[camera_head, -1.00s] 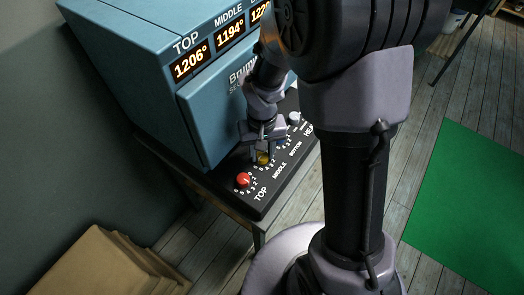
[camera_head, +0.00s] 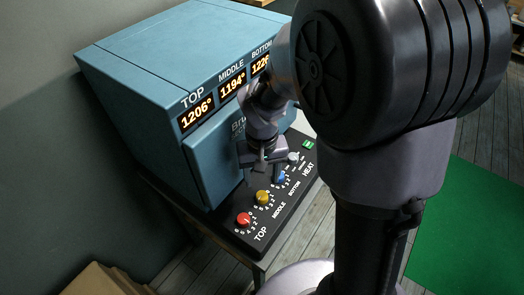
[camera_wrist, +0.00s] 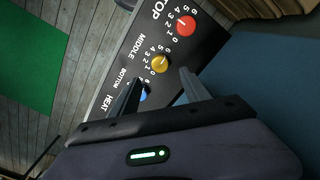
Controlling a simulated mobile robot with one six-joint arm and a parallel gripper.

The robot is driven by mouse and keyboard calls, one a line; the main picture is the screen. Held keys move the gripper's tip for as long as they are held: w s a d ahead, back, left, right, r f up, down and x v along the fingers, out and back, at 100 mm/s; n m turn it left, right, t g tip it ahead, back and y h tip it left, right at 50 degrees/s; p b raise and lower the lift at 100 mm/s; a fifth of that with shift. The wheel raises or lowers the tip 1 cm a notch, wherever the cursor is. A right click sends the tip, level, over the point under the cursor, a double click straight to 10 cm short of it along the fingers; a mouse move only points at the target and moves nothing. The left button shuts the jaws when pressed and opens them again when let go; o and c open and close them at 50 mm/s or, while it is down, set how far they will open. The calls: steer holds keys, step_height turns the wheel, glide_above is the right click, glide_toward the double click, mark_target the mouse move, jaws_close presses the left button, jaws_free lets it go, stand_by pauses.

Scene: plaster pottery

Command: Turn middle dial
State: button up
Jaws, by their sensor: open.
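The middle dial is a yellow knob (camera_head: 262,197) on the black control panel (camera_head: 285,222), between the red top dial (camera_head: 243,219) and the blue bottom dial (camera_head: 281,177). My gripper (camera_head: 264,172) is open and empty, above the panel just behind the yellow dial in the head view. In the wrist view, the yellow dial (camera_wrist: 160,63) shows beyond the gap between my two spread fingers (camera_wrist: 161,80), apart from them. The red dial (camera_wrist: 185,25) is clear there, and the blue dial (camera_wrist: 143,95) is partly hidden by a finger.
The blue kiln (camera_head: 150,75) stands behind the panel, with displays reading top 1206°, middle 1194° and a partly hidden bottom one. A white heat knob (camera_head: 293,157) and a green switch (camera_head: 308,144) sit at the panel's far end. A green mat (camera_head: 465,230) lies right.

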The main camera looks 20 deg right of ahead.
step_height(320, 180, up, 9)
steer(key=p, duration=0.2)
steer(key=shift+p, duration=0.35)
steer(key=s+a+r+m+t+y+b, duration=0.2)
steer(key=s+b, duration=0.5)
steer(key=s, duration=0.6)
step_height(320, 180, up, 2)
steer(key=a+m+t, duration=0.1)
steer(key=t, duration=0.2)
steer(key=shift+s+a+r+t, duration=0.15)
steer(key=shift+a+r+t, duration=0.05)
steer(key=shift+a+t, duration=0.2)
